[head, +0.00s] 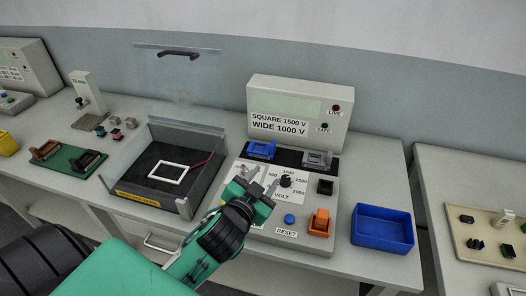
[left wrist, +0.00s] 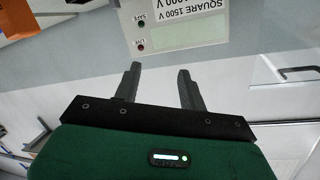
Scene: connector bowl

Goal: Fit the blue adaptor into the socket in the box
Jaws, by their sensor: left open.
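The blue adaptor (head: 262,149) sits on a black strip at the left, below the upright panel of the test unit in the head view. A grey adaptor (head: 317,159) sits on the strip's right end. The grey box (head: 186,198) stands open to the left of the unit. A white square frame (head: 168,172) lies on its dark floor, with a red wire at its right; I cannot tell a socket clearly. My left gripper (head: 262,180) is open and empty over the unit, in front of the blue adaptor. Its fingers also show in the left wrist view (left wrist: 157,82).
The test unit (head: 298,112) has a knob (head: 286,181), an orange switch (head: 320,222) and a blue button (head: 290,218). An empty-looking blue bin (head: 382,228) stands at the right. A green tray (head: 72,160) with parts lies left of the box.

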